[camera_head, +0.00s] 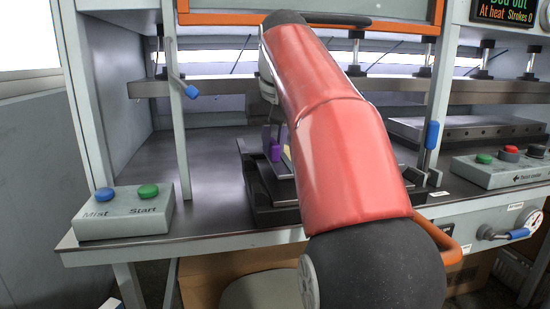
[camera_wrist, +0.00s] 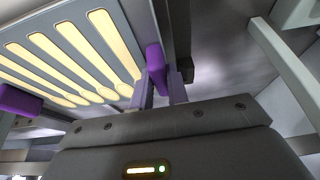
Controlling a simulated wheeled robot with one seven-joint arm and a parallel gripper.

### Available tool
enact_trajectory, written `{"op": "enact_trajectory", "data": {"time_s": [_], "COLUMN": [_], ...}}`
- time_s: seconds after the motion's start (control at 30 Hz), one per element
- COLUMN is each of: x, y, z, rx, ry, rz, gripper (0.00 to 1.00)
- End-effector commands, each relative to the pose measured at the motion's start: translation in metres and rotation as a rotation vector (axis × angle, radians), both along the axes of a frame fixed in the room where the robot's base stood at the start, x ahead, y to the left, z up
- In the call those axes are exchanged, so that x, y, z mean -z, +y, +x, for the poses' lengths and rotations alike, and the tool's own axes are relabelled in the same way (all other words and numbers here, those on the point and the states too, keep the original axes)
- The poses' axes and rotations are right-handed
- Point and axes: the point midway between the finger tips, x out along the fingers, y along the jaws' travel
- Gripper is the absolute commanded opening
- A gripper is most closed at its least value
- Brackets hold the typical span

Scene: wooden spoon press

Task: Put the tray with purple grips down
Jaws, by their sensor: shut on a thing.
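The tray (camera_wrist: 72,75) with purple grips fills the left of the wrist view. It is grey with several pale wooden spoon shapes in slots. My gripper (camera_wrist: 160,85) is shut on its near purple grip (camera_wrist: 155,65); another purple grip (camera_wrist: 18,101) shows at the left edge. In the head view a purple grip (camera_head: 275,151) shows just left of my red arm, above a dark stepped fixture (camera_head: 262,190) on the bench. My arm hides most of the tray there, and I cannot tell whether the tray touches the fixture.
The grey bench top (camera_head: 215,200) is clear to the left. A button box (camera_head: 125,212) stands at its front left corner, and another control box (camera_head: 505,168) at the right. Grey posts (camera_head: 176,110) and a horizontal press plate (camera_head: 225,87) frame the work space.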

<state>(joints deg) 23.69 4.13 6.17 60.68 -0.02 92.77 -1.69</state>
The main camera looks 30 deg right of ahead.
Motion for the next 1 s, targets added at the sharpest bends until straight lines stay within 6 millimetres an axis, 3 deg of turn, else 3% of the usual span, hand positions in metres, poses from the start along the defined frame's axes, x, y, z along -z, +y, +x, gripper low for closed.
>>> {"op": "enact_trajectory", "data": {"time_s": [0.23, 0.7, 0.73, 0.8, 0.87, 1.0], "x": [0.027, 0.030, 0.029, 0.029, 0.029, 0.029], "y": [-0.002, -0.002, -0.002, -0.002, -0.002, -0.002], "z": [0.000, -0.001, 0.000, 0.000, 0.000, 0.000], "rx": [0.000, 0.000, 0.000, 0.000, 0.000, 0.001], "ry": [-0.002, -0.002, 0.000, 0.000, 0.000, 0.000], "rz": [-0.001, -0.001, 0.000, 0.000, 0.000, 0.000], "gripper": [0.00, 0.00, 0.20, 0.29, 0.37, 0.38]}}
